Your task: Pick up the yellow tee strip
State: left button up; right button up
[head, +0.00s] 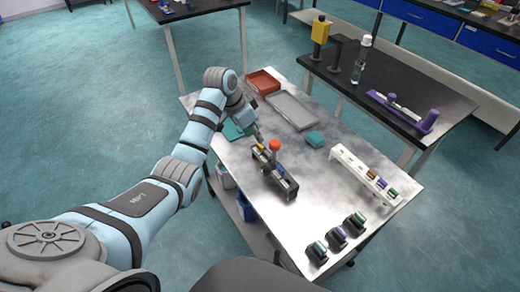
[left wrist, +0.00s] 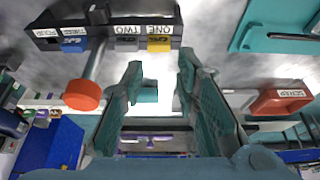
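The yellow tee strip (left wrist: 159,45) sits in the slot labelled ONE at one end of a dark rack (left wrist: 105,14). It shows as a small yellow spot in the head view (head: 260,148). A grey strip (left wrist: 126,44) and a blue strip (left wrist: 73,44) sit in the same rack. My left gripper (left wrist: 160,64) is open and empty, with the yellow strip beyond the gap between its fingertips. In the head view the left gripper (head: 255,133) is just above the yellow end of the rack, partly hidden by the arm. My right gripper is not in view.
A white rack (head: 360,170) stands to the right. The tabletop between is clear.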

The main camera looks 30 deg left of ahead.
aim_at(260, 147)
pick_arm(q)
jog(key=x, duration=0.4)
jog(key=b+x, duration=0.1)
jog(key=x, duration=0.1)
jog(key=shift+s+a+f, duration=0.1)
jog(key=shift+s+f, duration=0.05)
jog(key=shift+s, duration=0.3)
jog(key=c, duration=0.5)
jog(key=shift+f, duration=0.1)
notch_tip(260, 147, up, 20)
jog(key=shift+r+p, duration=0.15)
jog(key=shift+p, duration=1)
